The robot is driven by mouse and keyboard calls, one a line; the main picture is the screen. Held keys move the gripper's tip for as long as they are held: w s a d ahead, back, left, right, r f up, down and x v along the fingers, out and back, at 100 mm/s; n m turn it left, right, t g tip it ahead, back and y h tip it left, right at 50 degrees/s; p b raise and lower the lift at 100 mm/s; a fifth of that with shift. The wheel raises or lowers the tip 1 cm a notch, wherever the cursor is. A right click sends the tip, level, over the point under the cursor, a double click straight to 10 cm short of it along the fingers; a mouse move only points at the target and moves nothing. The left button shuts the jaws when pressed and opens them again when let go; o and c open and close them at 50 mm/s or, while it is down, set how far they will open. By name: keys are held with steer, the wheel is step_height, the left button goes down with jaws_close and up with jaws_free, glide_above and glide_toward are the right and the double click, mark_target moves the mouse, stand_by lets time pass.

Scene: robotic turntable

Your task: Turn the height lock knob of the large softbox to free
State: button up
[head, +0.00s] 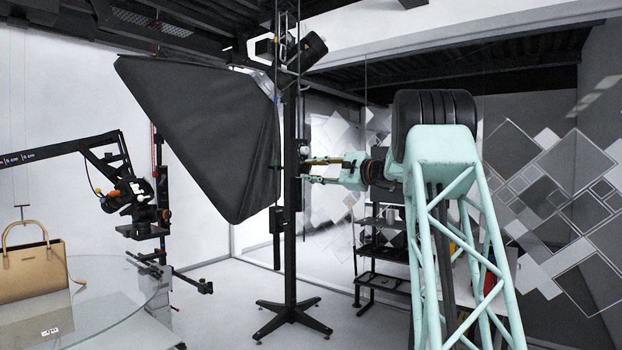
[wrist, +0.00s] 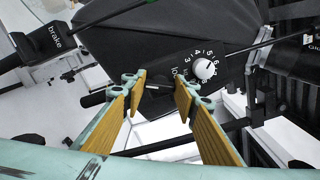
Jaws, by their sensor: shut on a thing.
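The large softbox (head: 205,130) is a big black hood on a dark upright stand (head: 290,230). My gripper (head: 308,170) reaches in from the right to the stand column, just right of the softbox. In the wrist view my gripper (wrist: 157,86) has its two wood-coloured fingers on either side of a small part, taken as the height lock knob (wrist: 154,86). A lettered label, partly hidden, shows beside the right finger.
A white dial (wrist: 204,68) with numbers sits just right of the fingertips. A black part marked "brake" (wrist: 45,42) is at upper left. A glass turntable (head: 110,290) with a tan handbag (head: 32,268) and a black camera arm (head: 125,190) stand left. Black shelves (head: 383,265) stand behind.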

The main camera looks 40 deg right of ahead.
steer(key=shift+f+n+b, duration=0.25)
steer(key=shift+n+b, duration=1.55)
steer(key=shift+b, duration=0.65)
steer(key=shift+n+b, duration=0.7)
steer(key=shift+b, duration=0.25)
steer(key=shift+r+n, duration=0.15)
steer(key=shift+n, duration=0.15)
steer(key=o, duration=0.8)
steer(key=shift+o, duration=0.2)
steer(key=shift+s, duration=0.1)
steer(key=v, duration=1.1)
steer(key=shift+s, duration=0.4)
steer(key=shift+d, duration=0.1)
